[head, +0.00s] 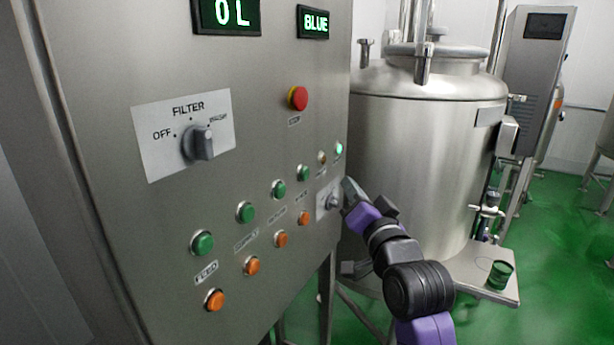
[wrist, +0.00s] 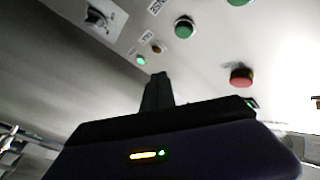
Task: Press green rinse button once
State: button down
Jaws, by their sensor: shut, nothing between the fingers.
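The green button nearest the two small lamps (head: 303,173) is on the panel's right side, at the right end of the row of green buttons. Its label is too small to read in the head view. In the wrist view, a green button (wrist: 184,27) is at the top, beside a partly legible, upside-down label that may read RINSE. My gripper (head: 348,190) is shut and empty near the panel's right edge, right of the button and close to the small knob. Its fingertips (wrist: 158,78) point toward the panel. I cannot tell their exact gap from the panel.
A red stop button (head: 298,97) sits above the row. Several other green and orange buttons (head: 280,239) lie left and below. A small grey knob (head: 331,202) is beside my gripper. A steel tank (head: 430,150) stands right behind the panel. A green lamp (head: 339,149) is lit.

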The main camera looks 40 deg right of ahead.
jog(key=w+a+b, duration=0.1)
jog(key=w+a, duration=0.1)
jog(key=w, duration=0.4)
jog(key=shift+w+a, duration=0.15)
jog(key=shift+a, duration=0.05)
jog(key=shift+w, duration=0.1)
dwell(1.8)
jog(key=shift+w+a, duration=0.1)
jog(key=shift+w, duration=0.2)
jog(key=shift+w+a+b, duration=0.15)
jog(key=shift+w+b, duration=0.2)
jog(key=shift+w, duration=0.1)
dwell(0.8)
jog(key=shift+s, duration=0.15)
jog(key=shift+s+d, duration=0.25)
jog(key=shift+s, duration=0.45)
jog(key=shift+s+d+p, duration=0.25)
jog(key=shift+s+d, duration=0.05)
jog(key=shift+s, duration=0.5)
jog(key=shift+s+d+p, duration=0.3)
jog(key=shift+s, duration=0.45)
jog(key=shift+s+d+p, duration=0.25)
jog(key=shift+s+d, duration=0.05)
jog(key=shift+s, duration=0.5)
